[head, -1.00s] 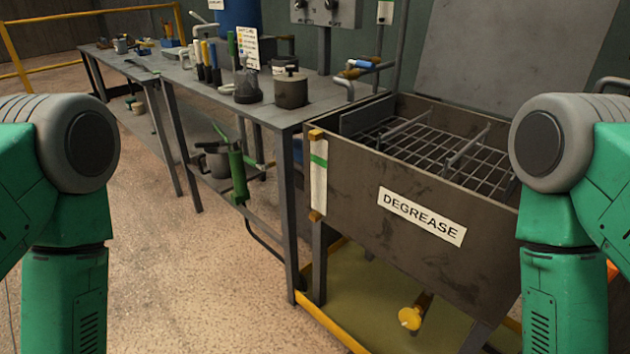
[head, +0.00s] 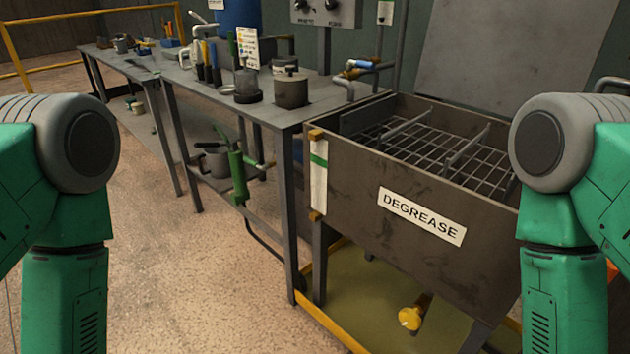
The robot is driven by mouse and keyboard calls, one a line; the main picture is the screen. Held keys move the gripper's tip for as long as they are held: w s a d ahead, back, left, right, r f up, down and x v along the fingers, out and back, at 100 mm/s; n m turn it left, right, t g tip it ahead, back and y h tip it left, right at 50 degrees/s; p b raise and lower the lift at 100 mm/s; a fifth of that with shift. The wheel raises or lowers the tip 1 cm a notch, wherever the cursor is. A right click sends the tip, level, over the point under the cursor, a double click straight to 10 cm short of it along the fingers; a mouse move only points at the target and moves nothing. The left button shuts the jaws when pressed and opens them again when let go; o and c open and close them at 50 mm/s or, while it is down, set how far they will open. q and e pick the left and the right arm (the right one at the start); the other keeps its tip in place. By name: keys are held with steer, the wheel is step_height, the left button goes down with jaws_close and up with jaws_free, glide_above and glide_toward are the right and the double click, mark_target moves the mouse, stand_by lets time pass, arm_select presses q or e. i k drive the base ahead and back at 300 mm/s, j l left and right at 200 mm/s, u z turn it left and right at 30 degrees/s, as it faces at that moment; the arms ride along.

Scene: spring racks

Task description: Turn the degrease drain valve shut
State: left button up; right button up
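The degrease tank (head: 350,215) is a dark metal tub on legs at the right, with a white DEGREASE label (head: 422,216) on its front. Below it, near the bottom of the head view, is a drain valve with a round yellow handle (head: 410,318) on a short dark pipe. Whether the valve is open or shut cannot be told from here. My green and grey arms stand at the left and right edges. Both grippers are outside the view, and nothing of mine touches the tank or valve.
A yellow-edged tray (head: 370,290) lies under the tank. A long grey workbench (head: 215,93) with bottles, pots and tools runs back to the left. A green pump-like tool (head: 238,177) hangs at the bench side. The floor (head: 190,265) in front is clear.

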mark_target(410, 318)
steer(key=i+z, duration=0.15)
steer(key=z, duration=0.3)
steer(key=i+z, duration=0.15)
steer(key=z, duration=0.3)
